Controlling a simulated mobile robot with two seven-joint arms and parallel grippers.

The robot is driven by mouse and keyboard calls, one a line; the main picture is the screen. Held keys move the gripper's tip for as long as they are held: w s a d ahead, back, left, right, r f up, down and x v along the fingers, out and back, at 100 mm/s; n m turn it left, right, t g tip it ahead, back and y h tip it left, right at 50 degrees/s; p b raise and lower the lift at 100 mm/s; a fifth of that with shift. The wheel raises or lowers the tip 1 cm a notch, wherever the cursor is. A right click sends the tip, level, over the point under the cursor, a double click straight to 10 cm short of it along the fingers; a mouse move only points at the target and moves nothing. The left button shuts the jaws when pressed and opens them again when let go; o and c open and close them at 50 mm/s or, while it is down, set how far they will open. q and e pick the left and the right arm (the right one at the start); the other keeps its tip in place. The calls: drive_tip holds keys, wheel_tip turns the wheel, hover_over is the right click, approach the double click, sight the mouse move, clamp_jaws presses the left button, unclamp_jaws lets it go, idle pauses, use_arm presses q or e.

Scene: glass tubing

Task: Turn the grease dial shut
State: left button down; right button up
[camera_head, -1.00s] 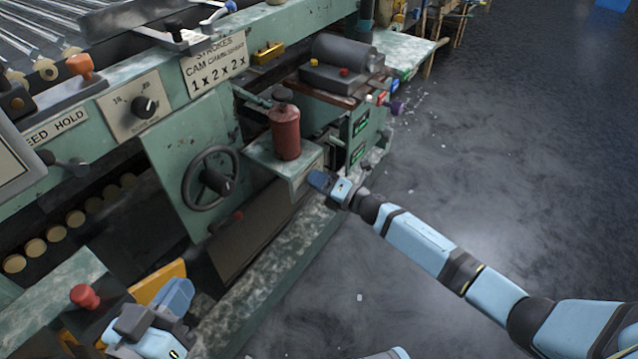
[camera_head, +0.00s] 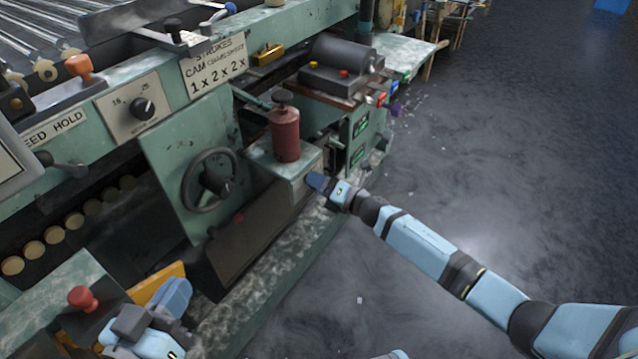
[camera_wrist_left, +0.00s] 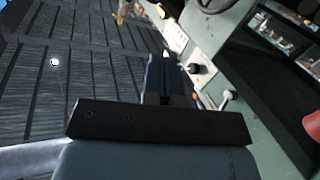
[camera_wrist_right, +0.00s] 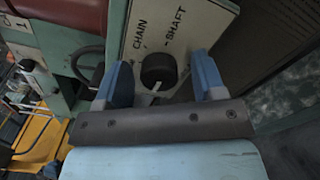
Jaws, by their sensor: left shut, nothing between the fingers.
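The grease dial (camera_wrist_right: 158,68) is a black round knob with a white pointer mark, on a pale plate lettered CHAIN and SHAFT, in the right wrist view. The mark points down in that picture, towards my gripper's base. My right gripper (camera_wrist_right: 163,80) is open, with one blue finger on each side of the knob and gaps showing; I cannot tell the depth between them. In the head view my right gripper (camera_head: 316,182) is at the box under the red canister (camera_head: 285,135), and the dial is hidden. My left gripper (camera_head: 176,293) is shut and empty at lower left.
A handwheel (camera_head: 210,180) stands left of the canister. Another black knob (camera_head: 142,108) is on the machine's front panel. A red knob (camera_head: 83,299) and a yellow part are near my left gripper. Open floor (camera_head: 480,150) lies to the right.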

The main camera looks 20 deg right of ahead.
use_arm(q)
wheel_tip(320, 180, up, 5)
drive_tip(key=t+p, duration=0.2)
drive_tip(key=p, duration=0.1)
drive_tip(key=shift+s+a+f+n+p, duration=0.1)
drive_tip(key=shift+f+n+p, duration=0.1)
drive_tip(key=shift+n+p, duration=0.15)
use_arm(e)
drive_tip(key=v, duration=1.3)
drive_tip(key=shift+s+d, duration=0.25)
drive_tip(key=shift+s, duration=0.05)
use_arm(q)
drive_tip(key=shift+s+f, duration=0.1)
